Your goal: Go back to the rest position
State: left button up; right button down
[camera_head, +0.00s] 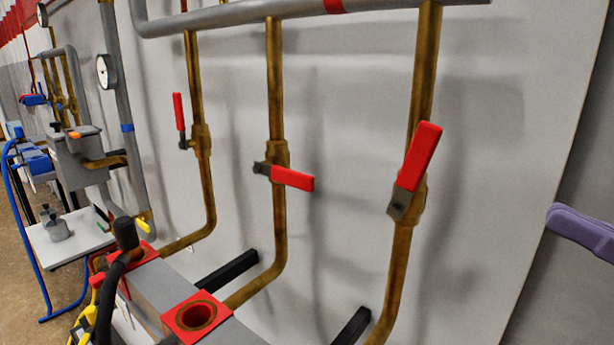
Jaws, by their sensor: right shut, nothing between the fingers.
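My right gripper (562,222) comes in at the right edge as a purple, rounded tip, and the rest of it is cut off by the frame. It is shut and empty, in front of the grey surface right of the light panel. It looks apart from the nearest valve. My left gripper is not in view. Three brass pipes with red valve handles run down the panel. The left handle (179,112) is upright, the middle handle (292,179) lies about level, and the right handle (420,156) is tilted up to the right.
A grey beam with a red square port (197,316) and a black hose (108,295) fills the lower left. Black bars (229,270) stick out from the light panel (350,120). A white table (67,240) stands at left. A round gauge (106,71) is at upper left.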

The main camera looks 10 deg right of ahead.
jog(key=w+a+f+m+g+h+p, duration=0.2)
jog(key=a+f+m+g+h+p, duration=0.25)
jog(key=f+h, duration=0.5)
jog(key=s+a+r+m+g+h+p, duration=0.1)
jog(key=s+a+g+h+p, duration=0.1)
jog(key=s+g, duration=0.35)
jog(key=s+a+r+m+g+h+p, duration=0.1)
jog(key=s+a+r+g+h+p, duration=0.15)
jog(key=s, duration=0.65)
notch_tip(320, 180, up, 36)
jog(key=d+p, duration=0.1)
jog(key=p, duration=3.6)
jog(key=w+d+f+t+b, duration=0.3)
jog(key=w+f+t+b, duration=0.15)
jog(key=f+b, duration=0.4)
jog(key=w+d+f+t+y+b, duration=0.1)
jog(key=w+d+f+t+b, duration=0.2)
jog(key=w+f+b, duration=0.35)
jog(key=w+d+f+t+b, duration=0.35)
jog(key=f+b, duration=0.45)
jog(key=b, duration=0.3)
jog(key=s+d+f+n+t+y+b, duration=0.15)
jog(key=s+f+n+y+b, duration=0.5)
jog(key=y+b, duration=0.95)
jog(key=w+a+r+h+b, duration=0.2)
jog(key=w+a+b, duration=0.1)
jog(key=w+a, duration=0.6)
jog(key=w, duration=0.2)
jog(key=shift+w+h, duration=0.4)
